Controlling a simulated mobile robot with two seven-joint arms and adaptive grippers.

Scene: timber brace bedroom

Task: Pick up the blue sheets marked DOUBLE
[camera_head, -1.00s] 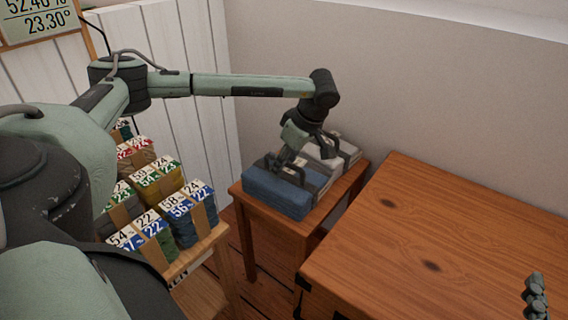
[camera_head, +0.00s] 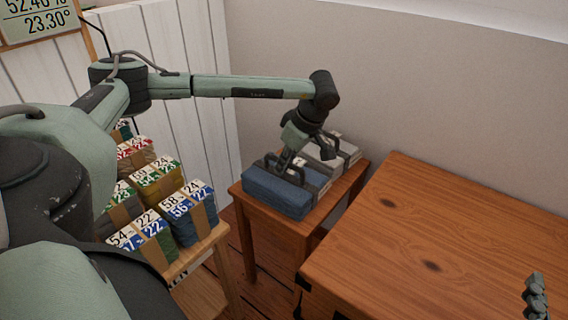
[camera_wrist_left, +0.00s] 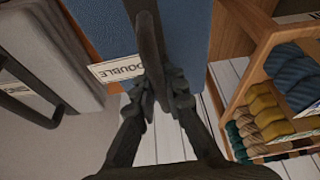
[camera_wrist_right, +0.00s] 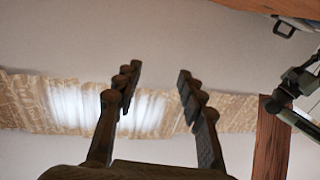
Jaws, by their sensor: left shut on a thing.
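The blue sheets (camera_head: 277,194) are a folded stack with a dark strap and handle, lying on a small wooden side table (camera_head: 236,188). In the left wrist view the blue sheets (camera_wrist_left: 107,28) show a white label (camera_wrist_left: 117,70) reading DOUBLE. My left gripper (camera_head: 287,168) is above the stack. In its wrist view its fingers (camera_wrist_left: 160,88) are shut on the dark handle of the blue sheets; the fingers hide part of it. My right gripper (camera_wrist_right: 155,80) is open and empty in its wrist view, and its tips (camera_head: 535,290) show at the head view's lower right.
Grey sheets (camera_head: 335,152) with a similar handle lie right behind the blue ones. A larger wooden table (camera_head: 450,230) stands to the right, its top mostly clear. A wooden rack (camera_head: 222,236) of banded, numbered bundles stands to the left. A wall is behind.

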